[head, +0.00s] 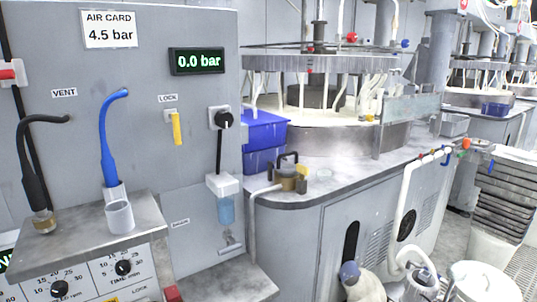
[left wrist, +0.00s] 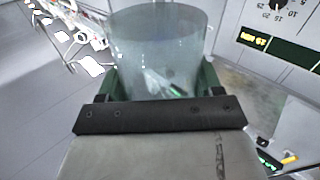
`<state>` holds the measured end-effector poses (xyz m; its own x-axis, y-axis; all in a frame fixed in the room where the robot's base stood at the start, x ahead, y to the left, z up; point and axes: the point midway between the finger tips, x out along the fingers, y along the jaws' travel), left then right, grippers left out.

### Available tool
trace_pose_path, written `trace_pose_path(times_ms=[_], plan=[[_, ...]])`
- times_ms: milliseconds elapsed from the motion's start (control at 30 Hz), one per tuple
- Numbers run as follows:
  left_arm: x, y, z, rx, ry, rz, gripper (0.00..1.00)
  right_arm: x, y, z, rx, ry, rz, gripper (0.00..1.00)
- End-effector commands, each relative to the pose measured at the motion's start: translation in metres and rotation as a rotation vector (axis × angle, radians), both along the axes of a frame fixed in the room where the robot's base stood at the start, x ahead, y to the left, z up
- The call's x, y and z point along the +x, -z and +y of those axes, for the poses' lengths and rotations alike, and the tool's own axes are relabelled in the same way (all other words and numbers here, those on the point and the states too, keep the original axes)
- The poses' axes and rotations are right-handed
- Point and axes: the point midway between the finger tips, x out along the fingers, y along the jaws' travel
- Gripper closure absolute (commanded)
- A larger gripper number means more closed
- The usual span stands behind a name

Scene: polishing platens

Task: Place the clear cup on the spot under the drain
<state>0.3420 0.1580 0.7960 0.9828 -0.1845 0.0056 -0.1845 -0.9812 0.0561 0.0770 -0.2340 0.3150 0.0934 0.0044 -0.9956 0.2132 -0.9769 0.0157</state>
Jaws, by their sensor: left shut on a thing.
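In the left wrist view, my left gripper (left wrist: 158,82) is shut on the clear cup (left wrist: 157,35), a see-through cup with a wide round rim. Its green fingers press on both sides of the cup. Neither this gripper nor the held cup can be made out in the head view. The drain (head: 231,238) is a small metal fitting on the grey panel, below a bluish clear bowl (head: 226,209) under a white block. Below the drain is a grey ledge (head: 245,283), and its visible top is bare. My right gripper is not in view.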

Motion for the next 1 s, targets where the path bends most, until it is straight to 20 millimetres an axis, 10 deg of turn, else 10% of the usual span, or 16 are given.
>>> trace_pose_path(times_ms=[467, 800, 1000], plan=[[0.052, -0.095, 0.025, 0.004, -0.011, -0.01, 0.61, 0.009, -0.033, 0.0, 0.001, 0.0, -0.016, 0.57], [0.09, -0.23, 0.035, 0.006, 0.066, -0.012, 0.61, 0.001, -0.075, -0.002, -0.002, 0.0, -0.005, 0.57], [0.092, -0.263, 0.033, 0.002, 0.106, -0.003, 0.61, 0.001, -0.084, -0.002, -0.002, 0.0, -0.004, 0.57]])
